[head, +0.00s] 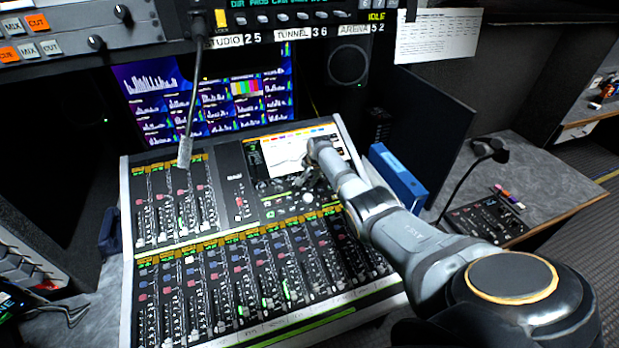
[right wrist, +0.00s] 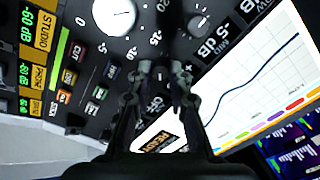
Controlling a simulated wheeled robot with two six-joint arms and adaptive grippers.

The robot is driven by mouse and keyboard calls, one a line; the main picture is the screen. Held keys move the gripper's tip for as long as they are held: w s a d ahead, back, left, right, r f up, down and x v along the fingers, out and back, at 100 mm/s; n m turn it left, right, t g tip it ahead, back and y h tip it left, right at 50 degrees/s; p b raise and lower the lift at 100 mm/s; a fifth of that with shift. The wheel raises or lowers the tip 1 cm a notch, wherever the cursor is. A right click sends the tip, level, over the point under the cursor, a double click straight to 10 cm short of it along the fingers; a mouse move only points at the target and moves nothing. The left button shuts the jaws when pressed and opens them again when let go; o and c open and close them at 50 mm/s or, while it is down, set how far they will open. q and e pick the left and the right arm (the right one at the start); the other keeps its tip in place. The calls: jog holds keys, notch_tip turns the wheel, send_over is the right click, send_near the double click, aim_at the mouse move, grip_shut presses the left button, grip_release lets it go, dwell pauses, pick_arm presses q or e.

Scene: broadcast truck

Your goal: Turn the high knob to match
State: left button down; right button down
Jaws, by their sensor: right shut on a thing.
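The mixing console (head: 127,230) stands below the monitors, with faders and a small panel of knobs beside its screen. A white-topped knob (right wrist: 118,14) with a dB scale and another knob (right wrist: 196,22) sit nearby. The console screen (right wrist: 262,75) shows a rising curve. My left gripper is out of view.
A blue binder (head: 400,178) stands close to the right of the arm. A small control panel (head: 487,219) lies on the right desk (head: 555,190).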

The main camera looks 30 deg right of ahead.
jog(key=shift+m, duration=0.4)
jog(key=c, duration=1.3)
grip_release()
jog(key=shift+o, duration=0.2)
jog(key=shift+r, duration=0.1)
jog(key=v, duration=1.1)
jog(key=shift+s+r, duration=0.2)
jog(key=shift+r, duration=0.15)
jog(key=shift+f, duration=0.1)
